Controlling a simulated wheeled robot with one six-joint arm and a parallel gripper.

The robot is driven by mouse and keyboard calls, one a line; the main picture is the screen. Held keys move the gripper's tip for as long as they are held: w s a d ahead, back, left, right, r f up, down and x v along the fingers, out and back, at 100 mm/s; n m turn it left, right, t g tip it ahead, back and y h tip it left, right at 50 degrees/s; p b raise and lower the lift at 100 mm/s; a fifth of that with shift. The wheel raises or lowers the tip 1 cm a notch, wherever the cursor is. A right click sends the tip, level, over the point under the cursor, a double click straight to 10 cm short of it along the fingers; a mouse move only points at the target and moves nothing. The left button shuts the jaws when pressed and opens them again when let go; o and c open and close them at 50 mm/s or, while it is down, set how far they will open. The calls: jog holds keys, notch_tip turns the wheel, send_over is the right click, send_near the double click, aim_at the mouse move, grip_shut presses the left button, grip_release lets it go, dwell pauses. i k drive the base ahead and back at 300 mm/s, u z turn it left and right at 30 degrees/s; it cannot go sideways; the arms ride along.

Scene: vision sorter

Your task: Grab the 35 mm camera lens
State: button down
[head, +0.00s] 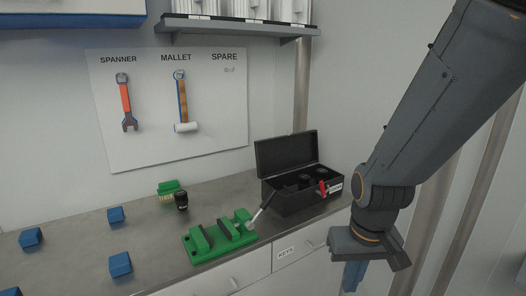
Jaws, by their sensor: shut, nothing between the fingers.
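An open black case (290,204) farther right holds dark round pieces (305,178) that may also be lenses. No focal-length marking is readable on any of them, so I cannot tell which is the 35 mm. My gripper (353,278) hangs at the lower right, in front of the bench and right of the case. Its blue fingers point down, shut and empty, apart from everything; the tips are small in view.
A green vise-like fixture (218,240) with a grey handle stands at the bench's front edge, between the cylinder and my gripper. The green brush (168,188) is behind the cylinder. Several blue blocks (120,264) lie left. A tool board (215,125) hangs behind; a shelf is above.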

aim_at(181, 198)
jog(key=k, duration=0.6)
jog(key=z, duration=0.15)
jog(key=i, duration=1.4)
jog(key=u, duration=1.95)
jog(key=k, duration=0.7)
jog(key=z, duration=0.15)
